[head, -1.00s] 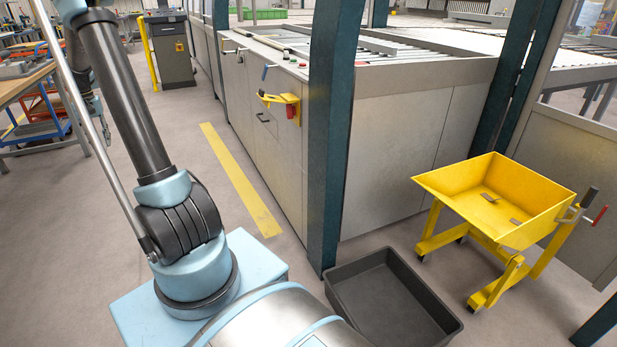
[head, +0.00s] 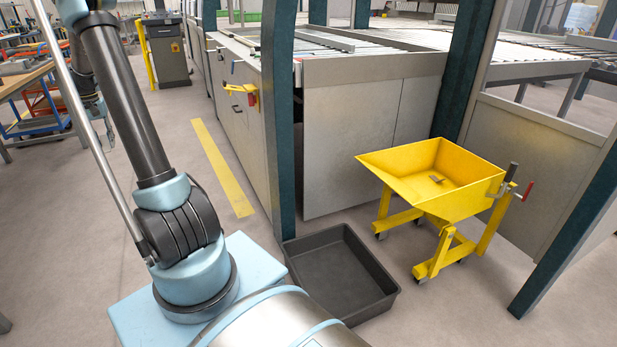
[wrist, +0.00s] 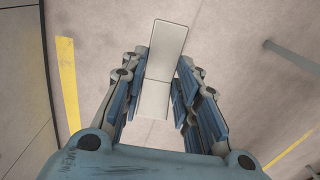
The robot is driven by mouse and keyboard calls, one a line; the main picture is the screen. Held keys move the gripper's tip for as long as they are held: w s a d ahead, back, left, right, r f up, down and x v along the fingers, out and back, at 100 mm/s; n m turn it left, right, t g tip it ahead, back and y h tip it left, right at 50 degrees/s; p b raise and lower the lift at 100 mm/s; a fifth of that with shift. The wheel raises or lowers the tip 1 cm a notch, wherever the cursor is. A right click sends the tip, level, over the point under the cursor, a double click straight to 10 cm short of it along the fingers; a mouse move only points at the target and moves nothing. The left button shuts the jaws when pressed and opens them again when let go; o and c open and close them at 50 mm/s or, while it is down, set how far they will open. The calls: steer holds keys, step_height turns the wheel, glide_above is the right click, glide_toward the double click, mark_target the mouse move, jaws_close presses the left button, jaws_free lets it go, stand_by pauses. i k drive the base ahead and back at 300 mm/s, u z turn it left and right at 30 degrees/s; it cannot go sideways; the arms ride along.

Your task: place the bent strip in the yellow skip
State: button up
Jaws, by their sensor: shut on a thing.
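The bent strip (wrist: 167,52) is a pale grey metal piece with a fold across it, seen in the wrist view. My gripper (wrist: 160,88) is shut on it, with the blue-padded fingers on either side, and holds it above the floor. The yellow skip (head: 400,163) stands on a wheeled yellow frame at the right in the head view. A small dark piece lies on its floor.
A dark empty tray (head: 372,309) lies on the floor left of the skip. A teal post (head: 277,130) rises behind it, and another teal post (head: 565,235) stands right of the skip. The grey machine (head: 350,145) is behind. Floor around a yellow line (head: 222,165) is clear.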

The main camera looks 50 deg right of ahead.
mark_target(442, 192)
steer(key=k, duration=0.45)
steer(key=u, duration=0.5)
steer(key=k, duration=1.55)
steer(key=z, duration=2.1)
steer(key=i, duration=0.2)
steer(key=z, duration=0.4)
